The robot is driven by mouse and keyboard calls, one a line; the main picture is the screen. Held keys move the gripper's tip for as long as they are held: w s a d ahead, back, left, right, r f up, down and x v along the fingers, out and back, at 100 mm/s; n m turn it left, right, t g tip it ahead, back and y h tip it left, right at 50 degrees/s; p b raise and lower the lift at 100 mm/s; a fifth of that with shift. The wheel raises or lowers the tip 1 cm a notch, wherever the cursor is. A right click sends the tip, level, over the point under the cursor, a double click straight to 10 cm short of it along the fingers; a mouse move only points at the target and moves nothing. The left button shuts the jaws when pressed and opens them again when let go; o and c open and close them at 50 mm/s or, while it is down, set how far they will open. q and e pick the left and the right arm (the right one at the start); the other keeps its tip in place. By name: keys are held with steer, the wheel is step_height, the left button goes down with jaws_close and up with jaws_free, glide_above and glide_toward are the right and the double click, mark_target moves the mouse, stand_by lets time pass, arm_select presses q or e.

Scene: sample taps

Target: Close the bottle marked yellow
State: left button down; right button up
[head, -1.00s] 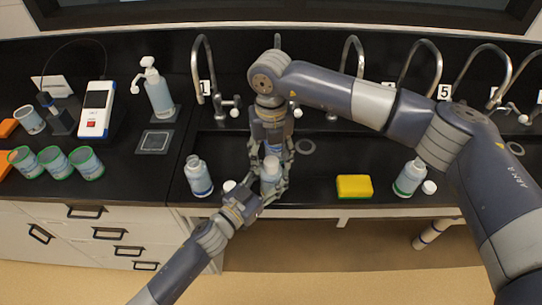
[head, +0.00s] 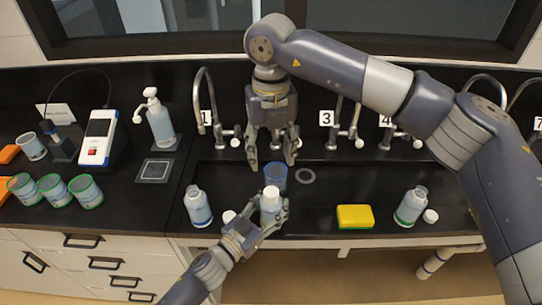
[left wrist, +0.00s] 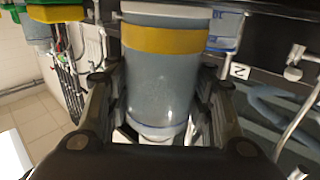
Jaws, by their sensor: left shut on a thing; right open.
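The bottle with a yellow band (left wrist: 165,39) fills the middle of the left wrist view, between my left fingers. In the head view this bottle (head: 269,208) stands upright at the counter's front edge, with a white cap on its top. My left gripper (head: 268,218) is shut around its body from the front, hiding its lower part and the band there. My right gripper (head: 272,163) is open and empty, pointing down behind and above the bottle, apart from it.
An open bottle (head: 198,207) with a loose cap (head: 229,216) is to the left. A yellow sponge (head: 355,217), another open bottle (head: 411,206) and its cap (head: 430,216) are to the right. Taps line the back.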

arm_select(q)
steer(key=c, duration=0.7)
jaws_free()
steer(key=v, duration=1.2)
steer(key=shift+s, duration=0.1)
